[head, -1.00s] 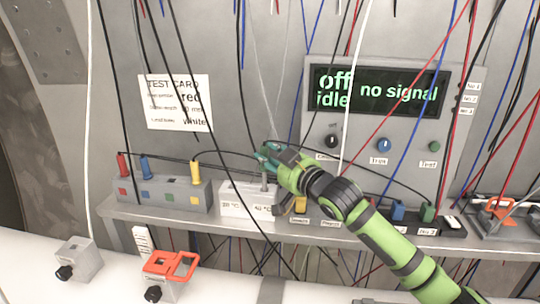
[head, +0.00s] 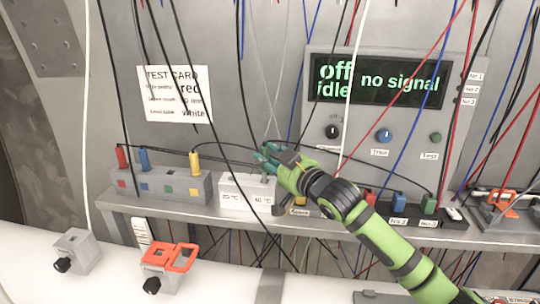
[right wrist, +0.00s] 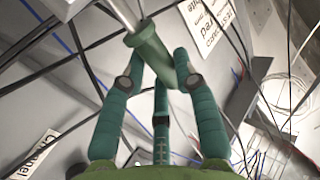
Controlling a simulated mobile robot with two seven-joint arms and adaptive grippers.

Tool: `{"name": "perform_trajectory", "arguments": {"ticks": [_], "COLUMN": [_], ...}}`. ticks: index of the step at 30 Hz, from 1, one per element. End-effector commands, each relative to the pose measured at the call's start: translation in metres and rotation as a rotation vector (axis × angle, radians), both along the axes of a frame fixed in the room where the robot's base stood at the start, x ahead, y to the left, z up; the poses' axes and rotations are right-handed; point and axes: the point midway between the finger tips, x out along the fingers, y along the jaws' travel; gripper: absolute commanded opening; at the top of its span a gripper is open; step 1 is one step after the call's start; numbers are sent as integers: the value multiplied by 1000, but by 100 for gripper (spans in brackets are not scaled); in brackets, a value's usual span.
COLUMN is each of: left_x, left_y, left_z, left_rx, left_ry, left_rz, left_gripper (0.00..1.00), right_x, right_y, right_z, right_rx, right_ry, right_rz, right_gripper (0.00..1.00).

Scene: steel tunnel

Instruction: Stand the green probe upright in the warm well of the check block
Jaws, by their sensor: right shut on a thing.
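The white check block (head: 232,204) stands on the grey shelf, with labels that read 25 °C at left and 40 °C at right. My right gripper (head: 266,156) is over the block's right end, shut on the green probe. In the right wrist view the probe's green handle (right wrist: 150,48) sits between the fingers of my right gripper (right wrist: 160,75), with its metal shaft running up out of the picture. In the head view a short bit of shaft shows just above the 40 °C side; whether its tip is inside the well is hidden. My left gripper is out of view.
A grey block with coloured plugs (head: 160,186) stands left of the check block. A panel (head: 380,85) reads "off idle" and "no signal". Many cables hang across the area, some in front of the check block. A test card (head: 176,93) is on the wall.

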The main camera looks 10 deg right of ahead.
Motion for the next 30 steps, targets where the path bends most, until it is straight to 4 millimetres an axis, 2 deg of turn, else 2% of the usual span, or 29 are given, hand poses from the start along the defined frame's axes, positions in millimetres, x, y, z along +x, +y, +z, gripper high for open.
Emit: {"name": "perform_trajectory", "arguments": {"ticks": [30], "left_x": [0], "left_y": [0], "left_z": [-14], "left_rx": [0], "left_ry": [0], "left_rz": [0], "left_gripper": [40], "right_x": [0], "right_y": [0], "right_z": [-26], "right_rx": [-1], "right_ry": [0], "right_rz": [0], "right_gripper": [0]}}
